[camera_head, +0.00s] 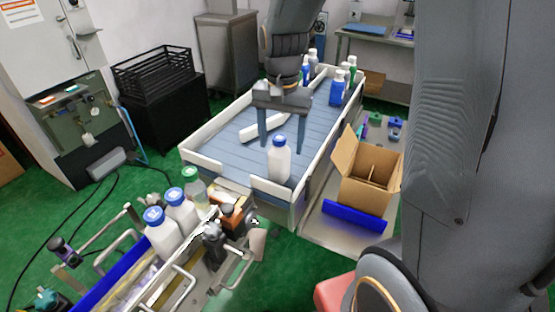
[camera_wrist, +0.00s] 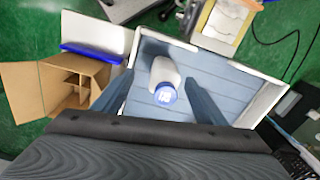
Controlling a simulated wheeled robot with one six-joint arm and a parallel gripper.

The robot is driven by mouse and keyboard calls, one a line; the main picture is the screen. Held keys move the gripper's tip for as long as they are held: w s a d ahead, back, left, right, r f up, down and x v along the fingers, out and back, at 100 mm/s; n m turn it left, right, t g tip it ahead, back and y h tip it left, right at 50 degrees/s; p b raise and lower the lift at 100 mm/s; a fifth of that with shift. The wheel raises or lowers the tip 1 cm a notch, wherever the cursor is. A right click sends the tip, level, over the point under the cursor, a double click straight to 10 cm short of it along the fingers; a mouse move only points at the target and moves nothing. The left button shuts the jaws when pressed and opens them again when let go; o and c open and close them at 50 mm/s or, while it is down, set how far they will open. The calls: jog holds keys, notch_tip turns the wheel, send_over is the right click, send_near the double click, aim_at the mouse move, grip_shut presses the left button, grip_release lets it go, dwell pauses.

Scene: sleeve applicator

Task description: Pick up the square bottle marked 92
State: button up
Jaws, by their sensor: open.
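A white bottle (camera_head: 279,163) with a blue cap stands upright near the front end of the blue slatted table. In the wrist view the bottle (camera_wrist: 165,70) shows between my fingers, its blue cap bearing a white marking too small to read surely. My gripper (camera_head: 278,147) is open above and around the level of the bottle's cap, pointing down. In the wrist view my gripper (camera_wrist: 158,78) has one finger on each side of the bottle, with gaps visible. I cannot tell whether the fingers are beside the bottle or still above it.
A white rail (camera_head: 207,166) edges the table. Several blue and green capped bottles (camera_head: 337,90) stand at its far right. More bottles (camera_head: 162,229) stand on the machine at the front left. An open divided cardboard box (camera_head: 365,180) stands at the right. A white bar (camera_head: 262,128) lies on the table.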

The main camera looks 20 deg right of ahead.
aim_at(279, 155)
jog(key=shift+w+r+m, duration=0.2)
jog(key=shift+w+m, duration=0.7)
jog(key=shift+w, duration=0.3)
jog(key=shift+w+f, duration=0.15)
jog(key=shift+f, duration=0.05)
jog(key=shift+d+f+p, duration=0.1)
jog(key=shift+f+p, duration=1.35)
jog(key=shift+f, duration=2.25)
jog(key=c, duration=1.4)
